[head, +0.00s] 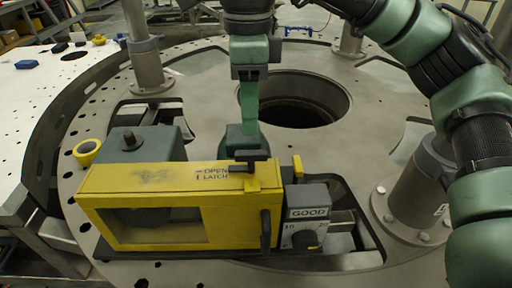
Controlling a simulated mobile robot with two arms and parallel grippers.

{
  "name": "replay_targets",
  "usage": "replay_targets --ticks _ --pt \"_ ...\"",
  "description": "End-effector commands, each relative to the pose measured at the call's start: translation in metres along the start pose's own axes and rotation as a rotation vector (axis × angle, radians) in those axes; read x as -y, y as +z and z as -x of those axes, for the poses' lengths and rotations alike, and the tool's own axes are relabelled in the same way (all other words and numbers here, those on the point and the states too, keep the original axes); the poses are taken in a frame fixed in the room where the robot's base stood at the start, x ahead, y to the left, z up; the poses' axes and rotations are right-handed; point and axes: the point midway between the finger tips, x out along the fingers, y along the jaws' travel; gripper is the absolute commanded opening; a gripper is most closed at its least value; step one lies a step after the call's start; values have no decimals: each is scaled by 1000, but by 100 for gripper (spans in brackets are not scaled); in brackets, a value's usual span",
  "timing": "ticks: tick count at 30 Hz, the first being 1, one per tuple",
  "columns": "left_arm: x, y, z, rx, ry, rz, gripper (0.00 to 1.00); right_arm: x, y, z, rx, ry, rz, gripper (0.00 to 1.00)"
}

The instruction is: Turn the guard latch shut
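The yellow guard (130,180) is a box-shaped cover with a window in its front, low and left of centre. Its top edge carries a label (213,173) reading OPEN and LATCH with an arrow pointing left. A dark latch handle (250,156) sits beside the label at the guard's right end. My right gripper (243,147) reaches down from above, right at or just behind this handle. I cannot tell whether it touches the handle, and its fingers are too small and overlapped to show their opening. My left gripper is not in view.
A grey gauge block (308,217) marked GOOD stands right of the guard. A dark grey housing (140,146) stands behind its left part. The round turret plate (190,85) has a large central hole (300,100) and upright posts. A yellow ring (87,151) lies at left.

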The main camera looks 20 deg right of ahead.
Motion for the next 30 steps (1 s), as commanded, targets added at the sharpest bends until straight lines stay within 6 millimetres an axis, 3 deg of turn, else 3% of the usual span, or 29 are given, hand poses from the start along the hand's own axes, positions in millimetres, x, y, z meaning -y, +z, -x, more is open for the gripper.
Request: replay_targets --ticks 2,5,18,29,30 --pt "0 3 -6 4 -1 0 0 0 0 -8 0 0 0 38" --pt "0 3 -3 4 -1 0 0 0 0 -14 -3 1 0 38" --pt "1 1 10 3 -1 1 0 0 0 -75 -1 1 0 38" --pt "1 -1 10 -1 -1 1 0 0 0 -83 1 0 0 38" --pt "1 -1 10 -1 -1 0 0 0 0 -83 0 0 0 30"
